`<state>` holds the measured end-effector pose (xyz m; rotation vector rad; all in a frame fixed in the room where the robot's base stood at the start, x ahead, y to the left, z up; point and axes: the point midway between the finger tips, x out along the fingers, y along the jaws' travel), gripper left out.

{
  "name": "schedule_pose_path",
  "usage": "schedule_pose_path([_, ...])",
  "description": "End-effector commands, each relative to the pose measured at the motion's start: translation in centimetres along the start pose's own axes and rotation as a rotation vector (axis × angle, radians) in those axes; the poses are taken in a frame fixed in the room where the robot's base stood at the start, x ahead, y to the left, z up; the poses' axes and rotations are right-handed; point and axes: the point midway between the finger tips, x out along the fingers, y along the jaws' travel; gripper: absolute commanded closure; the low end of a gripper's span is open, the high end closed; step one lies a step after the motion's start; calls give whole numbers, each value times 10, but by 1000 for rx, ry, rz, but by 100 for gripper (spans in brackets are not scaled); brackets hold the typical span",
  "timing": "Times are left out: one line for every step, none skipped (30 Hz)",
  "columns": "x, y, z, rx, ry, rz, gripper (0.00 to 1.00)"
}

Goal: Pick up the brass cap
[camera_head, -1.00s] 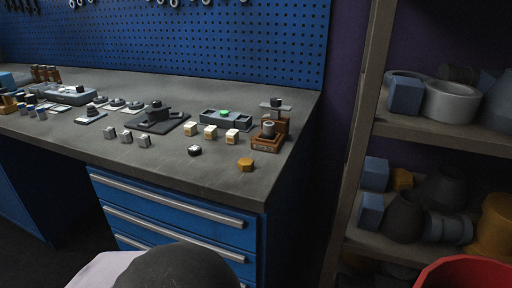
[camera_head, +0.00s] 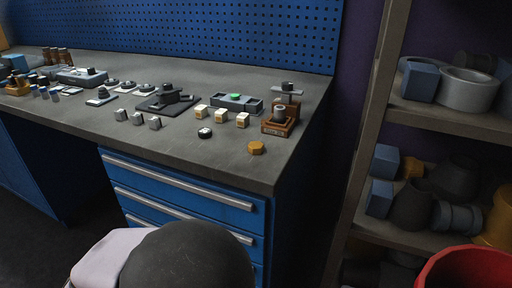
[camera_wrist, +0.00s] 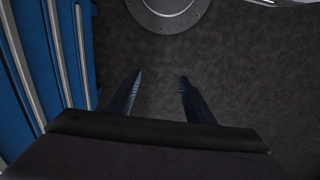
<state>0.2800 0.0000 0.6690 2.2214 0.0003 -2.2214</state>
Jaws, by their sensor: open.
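The brass cap (camera_head: 256,148) is a small golden, many-sided piece. It lies on the grey workbench (camera_head: 215,165) near its front right corner in the head view, with bare bench around it. My gripper (camera_wrist: 158,82) shows only in the wrist view. Its two dark fingers are spread apart with nothing between them. They point at the dark floor beside the blue drawers, well away from the cap. The cap is not in the wrist view.
A black-and-white round piece (camera_head: 205,133) and several cream cubes (camera_head: 242,120) stand behind and left of the cap. A brown wooden block holder (camera_head: 280,125) is behind right. Shelves (camera_head: 440,115) stand right of the bench. A red container (camera_head: 465,272) is at lower right.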

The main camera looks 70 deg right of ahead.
Motion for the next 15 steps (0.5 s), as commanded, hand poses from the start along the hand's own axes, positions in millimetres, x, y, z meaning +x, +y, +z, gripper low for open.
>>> schedule_pose_path([-2,1,0,4,0,0,51])
schedule_pose_path([-3,2,0,8,0,0,51])
schedule_pose_path([-6,3,0,16,0,0,51])
schedule_pose_path([-9,5,0,24,0,0,51])
schedule_pose_path([-13,8,0,36,0,0,51])
schedule_pose_path([-19,12,0,55,0,0,51])
schedule_pose_path([-24,16,0,72,0,0,51])
schedule_pose_path([-30,20,1,93,-1,0,51])
schedule_pose_path([-39,27,2,124,-3,0,51])
schedule_pose_path([-46,33,3,151,-5,0,51])
schedule_pose_path([-53,39,5,179,-8,-1,51])
schedule_pose_path([-63,48,7,221,-12,-1,51])
schedule_pose_path([-71,55,9,253,-15,-2,51])
schedule_pose_path([-80,62,12,287,-19,-3,51])
schedule_pose_path([-90,71,16,334,-25,-4,51])
